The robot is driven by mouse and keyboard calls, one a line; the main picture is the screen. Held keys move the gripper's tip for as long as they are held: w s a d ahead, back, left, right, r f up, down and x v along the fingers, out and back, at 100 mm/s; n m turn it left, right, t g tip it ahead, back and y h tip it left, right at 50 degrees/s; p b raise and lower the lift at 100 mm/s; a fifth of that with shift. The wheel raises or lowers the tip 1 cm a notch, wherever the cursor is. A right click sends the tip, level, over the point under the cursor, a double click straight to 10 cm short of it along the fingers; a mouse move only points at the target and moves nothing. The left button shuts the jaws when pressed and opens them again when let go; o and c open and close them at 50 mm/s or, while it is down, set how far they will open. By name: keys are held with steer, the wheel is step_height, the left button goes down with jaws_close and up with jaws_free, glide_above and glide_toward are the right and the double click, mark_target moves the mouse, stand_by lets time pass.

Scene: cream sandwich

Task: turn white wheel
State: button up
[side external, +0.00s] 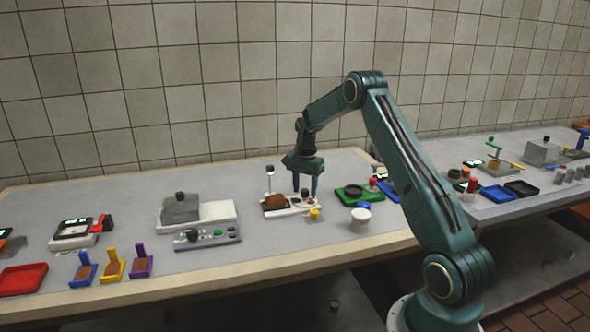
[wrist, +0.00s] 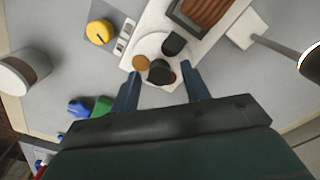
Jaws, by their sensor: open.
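The white wheel (wrist: 152,47) appears in the wrist view as a pale round disc on a white base plate, bearing a brown round spot (wrist: 140,62), a dark piece (wrist: 174,43) and a black knob (wrist: 160,73). My gripper (wrist: 158,76) is open, with its two blue fingers on either side of the black knob. In the side view my gripper (side external: 304,190) points down over the right part of the white device (side external: 279,211). I cannot tell whether the fingers touch the knob. The wheel is small and partly hidden by the fingers there.
A brown block (side external: 275,201) sits in the device's left part. A yellow knob (side external: 315,214) and a white cup-like cylinder (side external: 360,219) stand close in front. A green tray (side external: 352,192) lies to the right. A grey control panel (side external: 207,237) lies to the left.

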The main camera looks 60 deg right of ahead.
steer(key=c, duration=1)
